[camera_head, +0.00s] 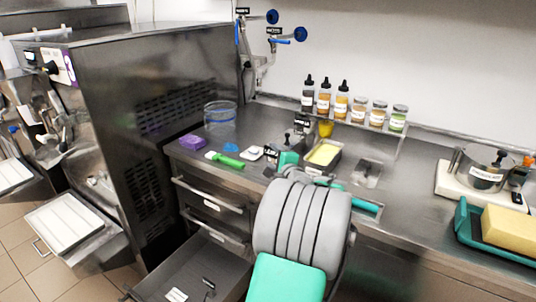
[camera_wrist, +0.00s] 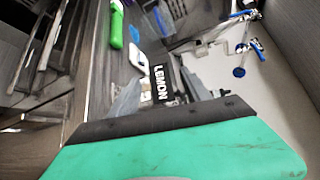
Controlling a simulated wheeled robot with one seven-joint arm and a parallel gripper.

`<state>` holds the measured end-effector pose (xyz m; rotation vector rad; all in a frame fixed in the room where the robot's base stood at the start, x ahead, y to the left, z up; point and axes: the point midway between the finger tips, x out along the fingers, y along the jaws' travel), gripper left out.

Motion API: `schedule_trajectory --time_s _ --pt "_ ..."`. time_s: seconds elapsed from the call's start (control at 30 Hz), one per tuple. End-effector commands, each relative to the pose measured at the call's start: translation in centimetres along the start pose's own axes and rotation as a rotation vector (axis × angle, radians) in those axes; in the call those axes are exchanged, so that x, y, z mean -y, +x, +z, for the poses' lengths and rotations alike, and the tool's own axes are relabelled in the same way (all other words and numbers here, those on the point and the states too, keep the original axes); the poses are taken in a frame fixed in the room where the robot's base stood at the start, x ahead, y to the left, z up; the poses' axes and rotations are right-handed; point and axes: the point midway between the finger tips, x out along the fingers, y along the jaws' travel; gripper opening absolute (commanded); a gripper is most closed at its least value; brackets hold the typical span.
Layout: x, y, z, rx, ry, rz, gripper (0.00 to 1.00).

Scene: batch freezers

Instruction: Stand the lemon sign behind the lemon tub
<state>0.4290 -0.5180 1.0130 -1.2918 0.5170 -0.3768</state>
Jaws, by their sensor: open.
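The lemon sign (camera_wrist: 161,82) is a small black plate with white LEMON lettering in the wrist view. In the head view it appears as a small dark plate (camera_head: 270,153) on the steel counter, right of a white item. My gripper (camera_wrist: 158,97) is open, with its grey fingers on either side of the sign; I cannot tell whether they touch it. In the head view my arm hides most of my gripper. The lemon tub, probably the metal tub of yellow filling (camera_head: 323,154), stands to the right of the sign. A label on its front is too small to read.
A green-handled scraper (camera_head: 228,160), a white item (camera_head: 250,153) and a purple block (camera_head: 192,142) lie to the left. A clear container (camera_head: 220,118) stands behind them. Bottles and jars (camera_head: 342,101) line the back. An open drawer (camera_head: 190,275) juts out below.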

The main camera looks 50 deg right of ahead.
Motion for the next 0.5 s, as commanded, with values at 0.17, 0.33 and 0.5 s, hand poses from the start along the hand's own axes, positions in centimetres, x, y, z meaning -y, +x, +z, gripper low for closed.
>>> schedule_trajectory --time_s 0.17,0.33,0.5 --pt "-0.1 -3.7 -0.1 -0.003 0.0 0.0 0.56" --pt "-0.1 -4.8 0.0 0.0 0.0 0.001 0.56" --pt "-2.1 -3.8 5.9 0.085 -0.144 0.105 0.56"
